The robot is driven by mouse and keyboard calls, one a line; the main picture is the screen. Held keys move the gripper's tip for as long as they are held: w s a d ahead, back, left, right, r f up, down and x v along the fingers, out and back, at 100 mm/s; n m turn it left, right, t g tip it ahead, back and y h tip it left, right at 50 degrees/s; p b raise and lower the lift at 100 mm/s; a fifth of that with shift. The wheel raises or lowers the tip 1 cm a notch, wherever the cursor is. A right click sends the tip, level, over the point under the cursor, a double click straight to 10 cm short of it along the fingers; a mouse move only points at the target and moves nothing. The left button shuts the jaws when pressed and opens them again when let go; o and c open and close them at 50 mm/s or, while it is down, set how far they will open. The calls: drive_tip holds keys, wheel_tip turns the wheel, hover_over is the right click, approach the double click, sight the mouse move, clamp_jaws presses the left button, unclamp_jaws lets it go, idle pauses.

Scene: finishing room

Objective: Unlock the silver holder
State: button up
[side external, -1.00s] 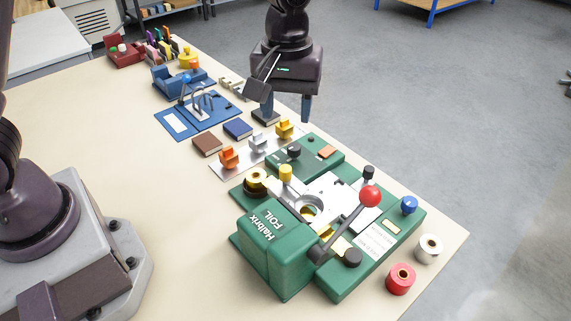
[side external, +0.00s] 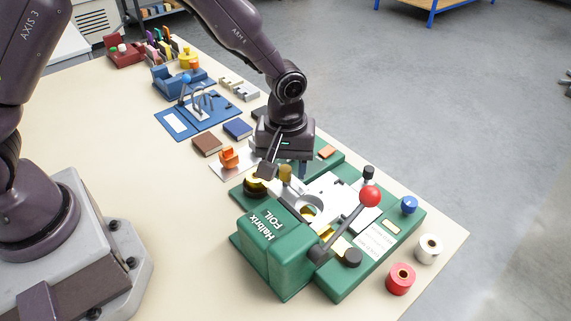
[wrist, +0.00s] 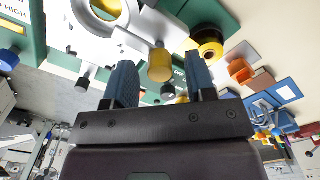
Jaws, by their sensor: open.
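The silver holder (side external: 330,190) is a flat silver-white plate with a round ring, set in the green foil machine (side external: 270,245). A yellow knob (side external: 285,173) stands upright at its left end. My gripper (side external: 292,172) is low over the machine, pointing down just behind this knob and partly shading it. In the wrist view, the yellow knob (wrist: 160,65) appears between the two open blue fingers (wrist: 161,78), with clear gaps on both sides. I cannot tell whether the knob lies within the fingers' reach. The holder's ring (wrist: 97,12) is at the top left there.
A red-ball lever (side external: 370,196) rises over the machine's right side. A gold foil roll (side external: 256,187) sits beside the yellow knob. An orange block (side external: 229,158) stands on a grey plate behind. Red (side external: 400,279) and white rolls (side external: 429,248) stand at the right.

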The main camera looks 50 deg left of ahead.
drive_tip(key=shift+f, duration=0.15)
drive_tip(key=c, duration=0.9)
drive_tip(key=shift+c, duration=0.2)
drive_tip(key=shift+m, duration=0.3)
drive_tip(key=m, duration=0.3)
drive_tip(key=shift+m, duration=0.4)
drive_tip(key=m, duration=0.4)
drive_tip(key=shift+m, duration=0.3)
drive_tip(key=m, duration=0.4)
drive_tip(key=shift+w, duration=0.1)
drive_tip(key=shift+m, duration=2.5)
